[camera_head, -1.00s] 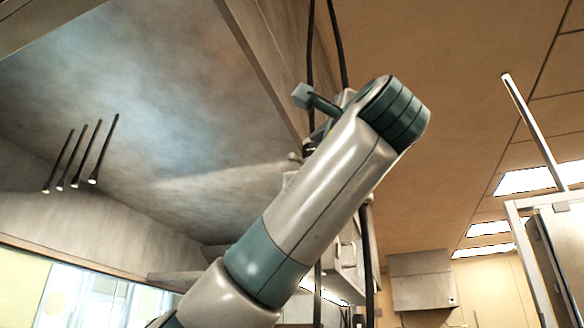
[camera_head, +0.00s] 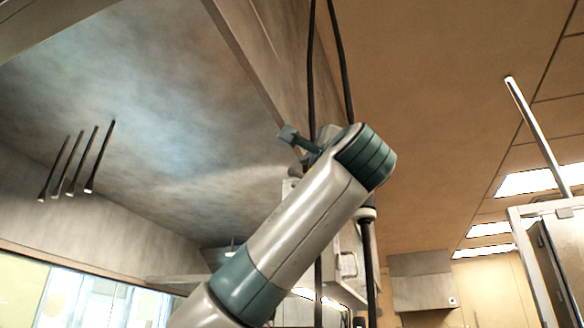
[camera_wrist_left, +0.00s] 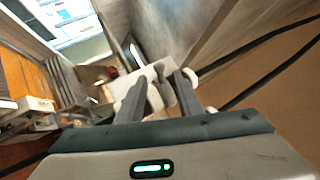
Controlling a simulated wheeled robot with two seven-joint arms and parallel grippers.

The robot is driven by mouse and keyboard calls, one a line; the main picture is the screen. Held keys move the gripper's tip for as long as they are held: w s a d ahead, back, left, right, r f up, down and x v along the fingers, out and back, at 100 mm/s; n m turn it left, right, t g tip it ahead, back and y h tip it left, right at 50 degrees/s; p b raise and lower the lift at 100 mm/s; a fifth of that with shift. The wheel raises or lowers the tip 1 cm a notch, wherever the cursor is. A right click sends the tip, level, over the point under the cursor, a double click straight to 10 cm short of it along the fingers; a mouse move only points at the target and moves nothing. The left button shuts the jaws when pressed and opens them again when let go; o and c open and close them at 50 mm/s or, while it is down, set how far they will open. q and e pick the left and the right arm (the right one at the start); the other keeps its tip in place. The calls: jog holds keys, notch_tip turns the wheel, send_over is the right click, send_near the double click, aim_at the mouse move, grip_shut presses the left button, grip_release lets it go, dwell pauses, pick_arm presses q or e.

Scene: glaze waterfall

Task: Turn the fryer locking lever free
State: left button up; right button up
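My left arm (camera_head: 305,215) rises from the bottom in the head view. Its hand end, near a small blue-grey part (camera_head: 290,134), is in front of the hood wall, and the fingers are hard to make out there. In the left wrist view, my left gripper (camera_wrist_left: 160,84) has two dark fingers standing apart, with pale curved parts around and between them. I cannot tell whether these belong to the fingers or to something behind. No fryer or locking lever can be clearly identified in either view. My right gripper is not in view.
A large grey metal hood (camera_head: 150,110) fills the upper left, with several dark rods (camera_head: 98,158) hanging under it. Black cables (camera_head: 342,70) hang close behind my arm. A pale wall box (camera_head: 350,262) is beyond it. A metal-framed door or cabinet (camera_head: 550,250) stands at right.

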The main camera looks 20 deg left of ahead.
aim_at(298, 173)
pick_arm(q)
jog(key=p+x, duration=0.4)
jog(key=x, duration=0.4)
jog(key=shift+r+p, duration=0.1)
jog(key=shift+p, duration=0.3)
jog(key=shift+p+x, duration=0.5)
jog(key=shift+x, duration=0.35)
jog(key=shift+w, duration=0.1)
grip_shut()
